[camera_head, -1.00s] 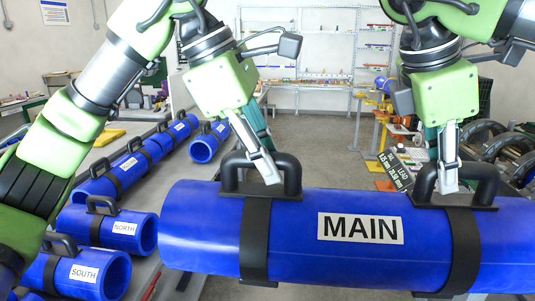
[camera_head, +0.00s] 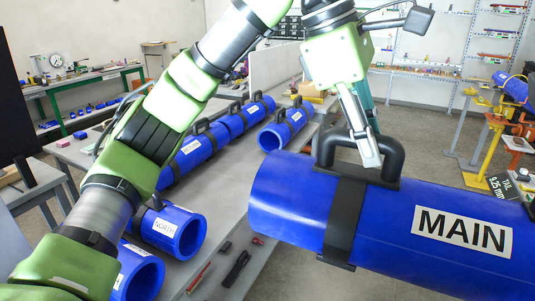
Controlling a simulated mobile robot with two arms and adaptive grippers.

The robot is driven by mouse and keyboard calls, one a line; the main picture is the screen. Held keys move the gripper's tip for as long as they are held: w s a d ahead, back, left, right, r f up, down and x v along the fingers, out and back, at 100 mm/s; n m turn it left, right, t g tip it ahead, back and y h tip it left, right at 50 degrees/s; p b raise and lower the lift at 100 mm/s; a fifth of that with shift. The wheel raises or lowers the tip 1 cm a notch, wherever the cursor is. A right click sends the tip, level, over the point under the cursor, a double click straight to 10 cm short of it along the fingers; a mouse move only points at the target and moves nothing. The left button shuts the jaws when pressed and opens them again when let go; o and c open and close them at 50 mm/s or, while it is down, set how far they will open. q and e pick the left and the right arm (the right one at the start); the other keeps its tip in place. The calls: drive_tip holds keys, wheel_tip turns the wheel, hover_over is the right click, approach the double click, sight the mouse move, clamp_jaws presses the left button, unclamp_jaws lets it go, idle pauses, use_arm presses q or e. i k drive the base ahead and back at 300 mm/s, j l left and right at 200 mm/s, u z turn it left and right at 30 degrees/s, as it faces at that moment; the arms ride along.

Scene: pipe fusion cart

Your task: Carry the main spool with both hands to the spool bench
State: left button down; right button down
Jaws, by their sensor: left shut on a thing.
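The blue main spool (camera_head: 393,205), with a white MAIN label and black straps, fills the lower right of the head view. Its right end is cut off by the picture edge. My left gripper (camera_head: 367,157) is shut on the black handle (camera_head: 394,160) on top of the spool's left part. The spool hangs roughly level, beside and right of a grey bench (camera_head: 230,195) that holds several smaller blue spools. I cannot tell whether this is the spool bench. My right gripper is outside the picture.
The NORTH spool (camera_head: 180,232) and another blue spool (camera_head: 140,278) lie at the bench's near left. Small dark tools (camera_head: 236,268) lie near its front. A green-framed table (camera_head: 90,78) stands at the back left. A yellow stand (camera_head: 485,150) is at the right; open floor shows behind the main spool.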

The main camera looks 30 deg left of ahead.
sight(239, 186)
drive_tip(key=i, duration=1.65)
drive_tip(key=i+u, duration=0.25)
drive_tip(key=i, duration=0.15)
drive_tip(key=i+u, duration=0.25)
drive_tip(key=i, duration=0.15)
drive_tip(key=i+u, duration=0.7)
drive_tip(key=u, duration=1.8)
